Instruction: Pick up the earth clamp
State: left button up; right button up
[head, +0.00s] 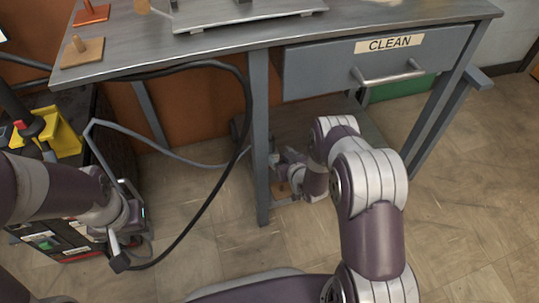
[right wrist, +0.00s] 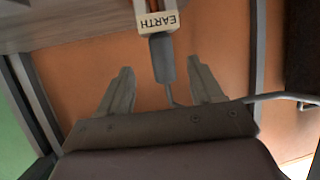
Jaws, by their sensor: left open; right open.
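The earth clamp (right wrist: 157,18) shows at the top of the right wrist view, with a white EARTH label and a grey sleeve (right wrist: 162,58). Its upper part is cut off by the frame edge. A grey cable runs from the sleeve down between my fingers and off to the right. My right gripper (right wrist: 160,66) is open, with one finger on each side of the sleeve and visible gaps. In the head view the right gripper (head: 284,168) is under the table, and I cannot make out the clamp there. My left gripper (head: 128,232) is open, beside the machine.
The grey table (head: 230,38) has a drawer (head: 330,75) labelled CLEAN and a front leg (head: 258,150) close to my right gripper. A black machine (head: 95,130) stands at left. A black cable (head: 222,185) loops across the floor space. The floor (head: 450,220) at right is clear.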

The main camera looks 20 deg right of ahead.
aim_at(273, 148)
jog(key=b+x, duration=0.1)
jog(key=x, duration=0.1)
jog(key=shift+w+f, duration=0.25)
jog(key=shift+f, duration=0.1)
jog(key=b+x, duration=0.4)
jog(key=shift+w+a, duration=0.15)
jog(key=shift+a, duration=0.05)
jog(key=shift+w, duration=0.4)
jog(key=shift+a+r, duration=0.1)
jog(key=shift+r, duration=0.1)
pick_arm(q)
notch_tip(273, 148, down, 6)
jog(key=shift+f, duration=0.15)
pick_arm(e)
jog(key=c, duration=1)
